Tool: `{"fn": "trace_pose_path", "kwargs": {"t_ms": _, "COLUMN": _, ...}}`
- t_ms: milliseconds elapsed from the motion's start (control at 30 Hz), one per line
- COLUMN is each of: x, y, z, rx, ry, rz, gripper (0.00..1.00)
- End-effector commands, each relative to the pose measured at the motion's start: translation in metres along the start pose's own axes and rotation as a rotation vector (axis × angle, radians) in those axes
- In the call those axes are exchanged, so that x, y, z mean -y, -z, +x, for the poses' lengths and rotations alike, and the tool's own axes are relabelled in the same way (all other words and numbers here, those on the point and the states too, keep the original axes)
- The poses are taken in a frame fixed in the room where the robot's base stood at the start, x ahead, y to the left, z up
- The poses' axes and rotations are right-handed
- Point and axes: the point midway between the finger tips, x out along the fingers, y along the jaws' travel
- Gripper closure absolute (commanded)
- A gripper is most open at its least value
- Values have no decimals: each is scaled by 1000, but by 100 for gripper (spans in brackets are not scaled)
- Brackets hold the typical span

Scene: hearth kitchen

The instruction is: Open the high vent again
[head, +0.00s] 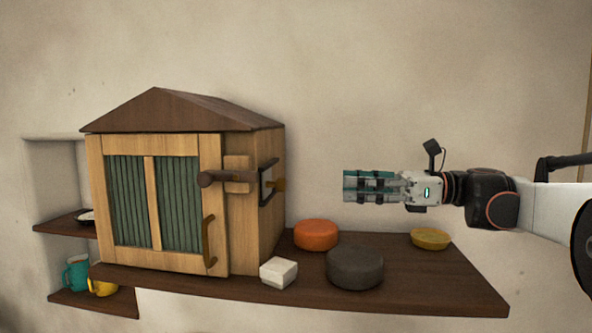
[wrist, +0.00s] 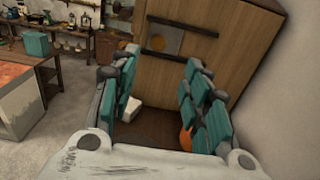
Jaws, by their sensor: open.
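The vent (head: 267,185) is high on the right side wall of a wooden cabinet (head: 240,235), seen edge-on in the head view. A small brass-coloured knob (head: 279,184) sticks out from it. In the wrist view the vent shows as a grey plate (wrist: 171,34) between two dark rails, with the orange-brown knob (wrist: 157,43) on it. How far the vent's hole is covered, I cannot tell. My gripper (head: 346,186) is right of the cabinet, apart from the knob and at about its height. In the wrist view its teal fingers (wrist: 152,71) are spread and empty.
On the dark shelf (head: 440,280) are an orange round (head: 316,234), a dark grey round (head: 355,267), a yellow dish (head: 430,239) and a white block (head: 279,271). The cabinet's front has a latch bar (head: 222,178) and handle (head: 208,240). The air between gripper and vent is clear.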

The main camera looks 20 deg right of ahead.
Motion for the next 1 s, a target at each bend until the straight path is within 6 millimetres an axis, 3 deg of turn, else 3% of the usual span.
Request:
{"fn": "trace_pose_path", "kwargs": {"t_ms": 600, "x": -1, "y": -1, "z": 107, "rx": 0, "ry": -5, "rz": 0, "gripper": 57}}
{"fn": "trace_pose_path", "kwargs": {"t_ms": 800, "x": -1, "y": 0, "z": 128, "rx": 0, "ry": -2, "rz": 0, "gripper": 57}}
{"fn": "trace_pose_path", "kwargs": {"t_ms": 1000, "x": -1, "y": 1, "z": 134, "rx": 0, "ry": -1, "rz": 0, "gripper": 57}}
